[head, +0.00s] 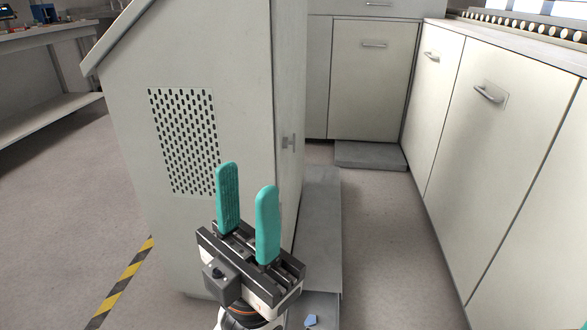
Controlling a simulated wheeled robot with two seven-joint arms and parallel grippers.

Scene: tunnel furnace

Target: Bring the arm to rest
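My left gripper (247,207) shows in the lower middle of the head view, pointing up. Its two teal fingers stand apart with nothing between them, so it is open and empty. It is in front of the grey furnace cabinet (237,60), which has a perforated vent panel (183,140). I cannot tell whether the gripper touches the cabinet.
White cabinets (495,120) with metal handles line the right and back. A grey step (370,155) lies on the floor at the back. A workbench (45,40) stands at the far left. Yellow-black tape (122,285) marks the floor. The floor at left is clear.

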